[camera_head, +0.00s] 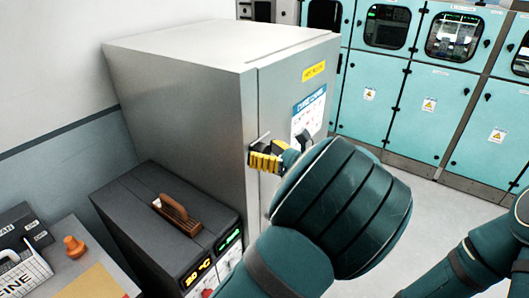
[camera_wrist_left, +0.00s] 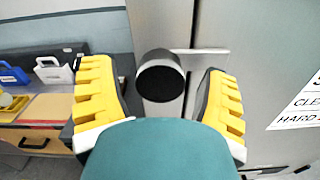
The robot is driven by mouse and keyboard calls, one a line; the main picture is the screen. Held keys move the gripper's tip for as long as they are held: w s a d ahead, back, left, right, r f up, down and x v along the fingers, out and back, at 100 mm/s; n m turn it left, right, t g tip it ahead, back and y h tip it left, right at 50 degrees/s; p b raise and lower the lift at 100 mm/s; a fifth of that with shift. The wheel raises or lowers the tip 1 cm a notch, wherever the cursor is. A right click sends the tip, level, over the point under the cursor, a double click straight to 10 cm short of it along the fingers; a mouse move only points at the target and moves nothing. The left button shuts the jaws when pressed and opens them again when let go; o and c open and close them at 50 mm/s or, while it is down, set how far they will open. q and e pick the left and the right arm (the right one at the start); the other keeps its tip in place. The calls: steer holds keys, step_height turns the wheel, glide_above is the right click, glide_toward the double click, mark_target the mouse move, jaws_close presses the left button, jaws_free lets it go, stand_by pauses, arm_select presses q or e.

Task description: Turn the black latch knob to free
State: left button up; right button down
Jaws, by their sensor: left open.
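The black latch knob (camera_wrist_left: 160,80) shows in the left wrist view as a round black disc with a grey body. It stands out from the front of the grey metal cabinet (camera_head: 190,85), beside a pale horizontal bar (camera_wrist_left: 200,52). My left gripper (camera_head: 266,158) is at the cabinet's front, and its yellow ribbed fingers also show in the left wrist view (camera_wrist_left: 162,100). It is open, with one finger on each side of the knob and a visible gap to both. In the head view the knob cannot be made out behind the gripper. My right gripper is out of view.
A desk (camera_head: 100,285) with an orange knob-shaped object (camera_head: 74,247) is at lower left. Teal lockers (camera_head: 370,95) line the back. The floor (camera_head: 415,190) between is clear.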

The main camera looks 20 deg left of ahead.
arm_select(q)
jaws_close()
steer(key=shift+n, duration=0.4)
steer(key=n, duration=0.2)
steer(key=shift+n, duration=0.4)
steer(key=n+b, duration=0.2)
steer(key=n, duration=0.2)
steer(key=shift+f+n, duration=0.1)
steer(key=shift+n, duration=0.2)
steer(key=n+b, duration=0.1)
steer(key=n, duration=0.1)
steer(key=shift+n+b, duration=0.3)
steer(key=shift+n, duration=0.1)
steer(key=n+b, duration=0.2)
steer(key=n, duration=0.1)
steer(key=shift+n+b, duration=1.6)
steer(key=shift+n, duration=0.4)
